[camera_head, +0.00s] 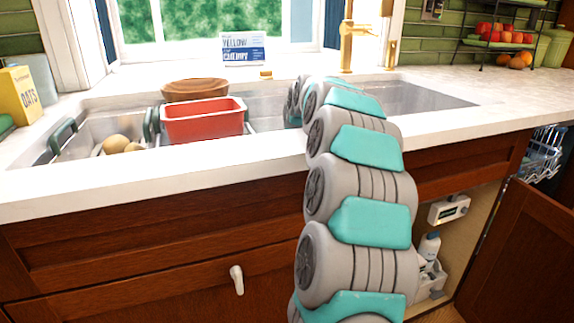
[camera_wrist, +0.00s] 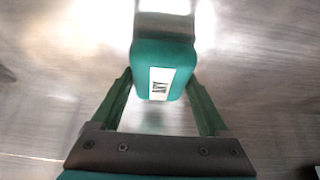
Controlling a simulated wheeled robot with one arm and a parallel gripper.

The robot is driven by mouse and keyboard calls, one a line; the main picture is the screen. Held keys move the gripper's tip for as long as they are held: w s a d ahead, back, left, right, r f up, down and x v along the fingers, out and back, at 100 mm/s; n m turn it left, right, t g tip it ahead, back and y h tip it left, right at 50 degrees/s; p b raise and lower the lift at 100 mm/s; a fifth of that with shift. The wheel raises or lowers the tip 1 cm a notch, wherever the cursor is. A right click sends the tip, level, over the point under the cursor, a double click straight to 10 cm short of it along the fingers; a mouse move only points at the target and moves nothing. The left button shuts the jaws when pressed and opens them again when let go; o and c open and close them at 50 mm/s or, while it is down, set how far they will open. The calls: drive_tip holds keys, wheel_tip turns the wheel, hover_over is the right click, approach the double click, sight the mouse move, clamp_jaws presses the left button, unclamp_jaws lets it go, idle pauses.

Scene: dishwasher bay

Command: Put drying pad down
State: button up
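The drying pad (camera_wrist: 163,78) shows in the wrist view as a teal block with a white label carrying dark letters. It sits between the two green fingers of my gripper (camera_wrist: 161,88), which press against its sides. A pale, shiny part (camera_wrist: 165,22) shows beyond the pad's far end. Blurred grey metal lies behind it; I cannot tell whether the pad touches it. In the head view my arm reaches over the counter's front edge towards the sink (camera_head: 425,96), and it hides my gripper and the pad.
A red tub (camera_head: 203,122) and a brown bowl (camera_head: 195,88) stand at the sink's left part, near several potatoes (camera_head: 117,144). A gold faucet (camera_head: 347,45) rises behind. The basin's right side looks clear. A cabinet door (camera_head: 518,255) stands open at lower right.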

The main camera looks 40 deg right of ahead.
drive_tip(key=o, duration=0.3)
drive_tip(key=shift+r, duration=0.1)
drive_tip(key=shift+r, duration=0.2)
drive_tip(key=v, duration=1.1)
drive_tip(key=shift+s+r+b, duration=0.25)
drive_tip(key=shift+r+b, duration=0.1)
drive_tip(key=shift+a, duration=0.1)
